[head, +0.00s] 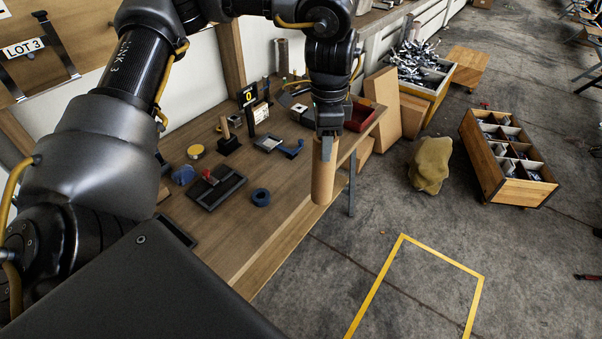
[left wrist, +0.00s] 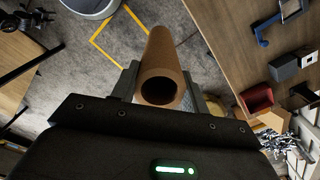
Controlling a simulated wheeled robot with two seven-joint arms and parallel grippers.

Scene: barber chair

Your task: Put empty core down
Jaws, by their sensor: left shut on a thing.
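The empty core is a brown cardboard tube (head: 323,172). In the head view it hangs upright below my left gripper (head: 327,135), at the front edge of the workbench (head: 290,212). Its lower end appears over or just past that edge; I cannot tell its height above the floor. In the left wrist view the tube (left wrist: 163,70) lies between the two fingers of the left gripper (left wrist: 162,88), and its open hollow end faces the camera. The left gripper is shut on it. My right gripper is not in view.
A yellow taped outline (head: 402,237) marks bare floor at front right. A sack (head: 430,164) and a wooden divided crate (head: 490,165) stand on the floor.

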